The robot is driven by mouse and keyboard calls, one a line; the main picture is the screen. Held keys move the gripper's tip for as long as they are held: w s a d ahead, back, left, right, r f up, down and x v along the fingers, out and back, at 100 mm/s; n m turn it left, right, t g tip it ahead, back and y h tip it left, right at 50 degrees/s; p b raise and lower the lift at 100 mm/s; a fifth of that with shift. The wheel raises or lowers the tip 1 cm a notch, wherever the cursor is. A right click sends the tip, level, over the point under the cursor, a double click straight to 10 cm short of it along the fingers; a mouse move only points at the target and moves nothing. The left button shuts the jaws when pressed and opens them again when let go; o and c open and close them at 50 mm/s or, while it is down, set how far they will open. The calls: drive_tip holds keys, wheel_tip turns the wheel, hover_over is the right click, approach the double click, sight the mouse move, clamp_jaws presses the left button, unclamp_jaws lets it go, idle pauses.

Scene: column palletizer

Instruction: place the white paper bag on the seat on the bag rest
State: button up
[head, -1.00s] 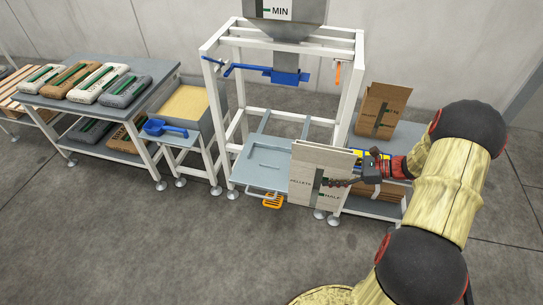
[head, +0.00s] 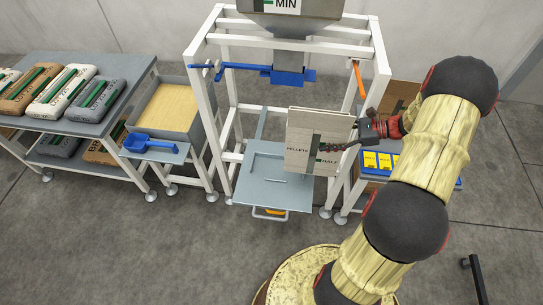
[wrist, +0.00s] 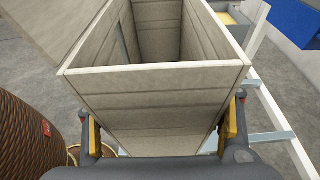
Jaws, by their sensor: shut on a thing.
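The white paper bag (head: 309,150), open at the top, is upright in my gripper (head: 345,146) in the head view. The wrist view shows the bag's (wrist: 152,92) open mouth and its wall between the two yellow-padded fingers of my gripper (wrist: 161,135). My gripper is shut on the bag from its right side. The bag rest (head: 262,186) is a grey-blue plate low in the white frame, below the spout. The bag covers part of the plate's right side in the head view. Whether its bottom touches the plate cannot be told.
A blue spout clamp (head: 287,76) hangs above the plate, inside the white frame (head: 376,75). A brown bag (head: 397,97) and yellow labelled items (head: 377,161) are at the right. A sand bin (head: 168,108), blue scoop (head: 150,142) and filled sacks (head: 63,90) are at the left.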

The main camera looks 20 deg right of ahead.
drive_tip(key=w+a+f+b, duration=0.1)
drive_tip(key=w+a+f, duration=0.1)
drive_tip(key=w+f, duration=0.1)
drive_tip(key=w+a+f+b, duration=0.2)
drive_tip(key=w+a+f, duration=0.1)
drive_tip(key=w, duration=0.1)
drive_tip(key=w+a+f+b, duration=0.2)
drive_tip(key=w+a+f, duration=0.1)
drive_tip(key=shift+w+a, duration=0.2)
drive_tip(key=shift+w, duration=0.15)
drive_tip(key=shift+w+a+f+b, duration=0.15)
drive_tip(key=shift+f+b, duration=0.15)
drive_tip(key=shift+b, duration=0.1)
wheel_tip(320, 180, down, 3)
drive_tip(key=shift+w+a+f+b, duration=0.1)
drive_tip(key=shift+a+f+b, duration=0.1)
drive_tip(key=shift+b, duration=0.85)
drive_tip(key=o, duration=1.6)
drive_tip(key=shift+d, duration=0.1)
drive_tip(key=shift+c, duration=0.2)
